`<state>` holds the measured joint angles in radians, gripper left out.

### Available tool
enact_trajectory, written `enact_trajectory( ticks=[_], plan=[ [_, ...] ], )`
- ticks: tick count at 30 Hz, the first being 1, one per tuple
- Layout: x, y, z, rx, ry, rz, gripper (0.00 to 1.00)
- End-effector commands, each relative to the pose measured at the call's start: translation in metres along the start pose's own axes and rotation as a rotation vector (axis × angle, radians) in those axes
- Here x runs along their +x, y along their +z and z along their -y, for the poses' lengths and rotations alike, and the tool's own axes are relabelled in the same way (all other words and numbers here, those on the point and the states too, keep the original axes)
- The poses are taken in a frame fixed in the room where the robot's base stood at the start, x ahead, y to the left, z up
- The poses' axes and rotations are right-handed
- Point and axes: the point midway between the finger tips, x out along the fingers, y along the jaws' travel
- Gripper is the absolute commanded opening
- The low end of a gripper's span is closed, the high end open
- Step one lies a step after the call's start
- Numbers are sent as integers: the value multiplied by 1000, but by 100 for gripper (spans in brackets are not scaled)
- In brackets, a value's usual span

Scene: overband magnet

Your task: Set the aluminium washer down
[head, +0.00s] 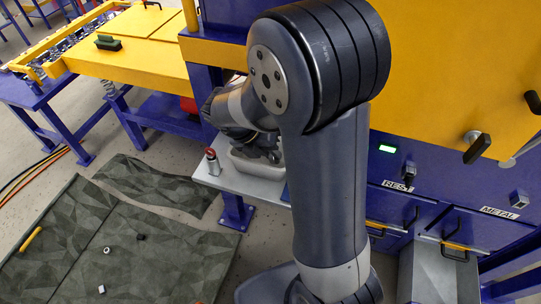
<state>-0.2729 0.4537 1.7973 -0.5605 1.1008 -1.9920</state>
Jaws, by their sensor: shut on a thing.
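My gripper (266,152) points down at the white tray (245,168) on the small grey side table, partly hidden by my own arm. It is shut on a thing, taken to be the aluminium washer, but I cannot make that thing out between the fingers. I cannot tell whether the fingertips touch the tray's contents. A small pale ring (107,250) lies on the dark green floor mat, far from my gripper; I cannot tell its metal.
A red-topped button post (211,160) stands left of the tray. The blue and yellow machine (445,150) fills the right, with labelled drawers and a grey chute (435,270). A yellow stick (31,239) and small dark and white pieces lie on the mat (160,265).

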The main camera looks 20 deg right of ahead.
Motion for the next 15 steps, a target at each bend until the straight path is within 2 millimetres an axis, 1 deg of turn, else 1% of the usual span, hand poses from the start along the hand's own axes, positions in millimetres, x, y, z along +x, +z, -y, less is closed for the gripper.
enact_trajectory(
  ticks=[1, 3, 12, 13, 15],
  plan=[
    [9, -3, -4, -2, -2, -1, 0],
    [12, -4, -5, -1, -2, -1, 0],
    [13, -4, -6, 0, 0, -1, 0],
    [14, -4, -6, 0, 0, 0, 14],
    [13, -4, -6, 0, 1, 0, 20]
  ],
)
